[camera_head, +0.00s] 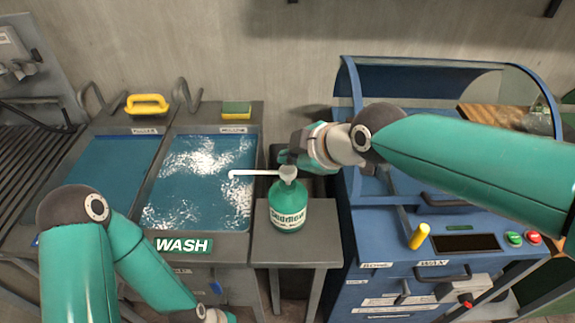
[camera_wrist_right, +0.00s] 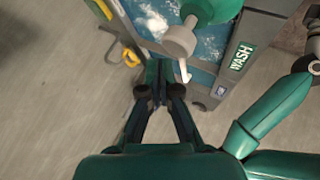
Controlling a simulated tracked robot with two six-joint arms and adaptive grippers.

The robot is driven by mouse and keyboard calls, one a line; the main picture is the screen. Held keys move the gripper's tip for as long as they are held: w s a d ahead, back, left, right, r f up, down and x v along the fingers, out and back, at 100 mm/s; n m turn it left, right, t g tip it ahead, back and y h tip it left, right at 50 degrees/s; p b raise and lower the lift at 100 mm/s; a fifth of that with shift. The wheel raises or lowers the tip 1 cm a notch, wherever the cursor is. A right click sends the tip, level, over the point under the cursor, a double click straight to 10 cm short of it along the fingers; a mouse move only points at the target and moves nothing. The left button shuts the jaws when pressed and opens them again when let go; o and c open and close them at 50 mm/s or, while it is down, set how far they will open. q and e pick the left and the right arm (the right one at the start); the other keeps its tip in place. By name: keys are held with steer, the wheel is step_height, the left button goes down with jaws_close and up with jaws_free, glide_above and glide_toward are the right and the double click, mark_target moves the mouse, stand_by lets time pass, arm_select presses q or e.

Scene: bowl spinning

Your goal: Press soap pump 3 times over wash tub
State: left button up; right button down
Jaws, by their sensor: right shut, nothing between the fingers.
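The soap pump is a green bottle (camera_head: 288,207) with a white head and a long white spout, upright on a small grey stand. Its spout points left over the edge of the wash tub (camera_head: 255,150), which holds foamy blue water. My right gripper (camera_head: 284,158) is shut and empty, just behind and beside the pump head; contact cannot be told. In the right wrist view the pump head (camera_wrist_right: 179,41) shows beyond the fingertips (camera_wrist_right: 158,98). My left arm hangs low at the left, and its gripper lies at or beyond the bottom edge, its fingers not visible.
A second tub (camera_head: 100,165) lies left of the wash tub. A yellow-handled brush (camera_head: 147,104) and a green and yellow sponge (camera_head: 236,110) sit on the back ledge. A blue machine (camera_head: 400,235) with a curved clear cover stands close to the right of the stand (camera_head: 297,247).

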steer(key=shift+r, duration=0.1)
steer(key=shift+r+p, duration=1.75)
steer(key=shift+r, duration=0.7)
